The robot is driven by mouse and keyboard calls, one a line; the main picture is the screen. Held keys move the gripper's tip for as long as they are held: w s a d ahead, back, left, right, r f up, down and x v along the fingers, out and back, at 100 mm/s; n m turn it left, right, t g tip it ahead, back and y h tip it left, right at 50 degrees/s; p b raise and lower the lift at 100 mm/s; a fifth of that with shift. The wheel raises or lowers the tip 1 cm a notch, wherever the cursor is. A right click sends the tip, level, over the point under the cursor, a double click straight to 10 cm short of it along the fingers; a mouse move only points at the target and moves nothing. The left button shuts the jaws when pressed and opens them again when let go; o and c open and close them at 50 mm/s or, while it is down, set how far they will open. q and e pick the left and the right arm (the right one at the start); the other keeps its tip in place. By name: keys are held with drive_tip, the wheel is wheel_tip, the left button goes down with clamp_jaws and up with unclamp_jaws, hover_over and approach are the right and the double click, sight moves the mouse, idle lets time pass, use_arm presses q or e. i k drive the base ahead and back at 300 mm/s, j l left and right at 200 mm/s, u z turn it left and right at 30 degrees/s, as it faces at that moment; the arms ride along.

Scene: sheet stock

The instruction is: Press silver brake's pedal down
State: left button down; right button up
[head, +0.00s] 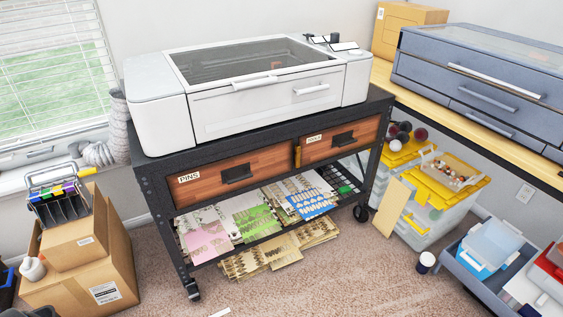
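A black cart (163,206) stands on the carpet with a large white machine on its top. Its front left caster (192,289) is at the bottom of the picture, dark with a paler metal part. Its right caster (361,212) is dark and stands beside the cart's right leg. The brake pedals on the casters are too small to make out, so I cannot tell which is silver or whether one is up or down. Neither of my grippers is in view.
Cardboard boxes (95,285) stand left of the cart. The carpet (330,275) in front is mostly clear.

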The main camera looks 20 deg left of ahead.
sight(192, 291)
drive_tip(key=u, duration=1.7)
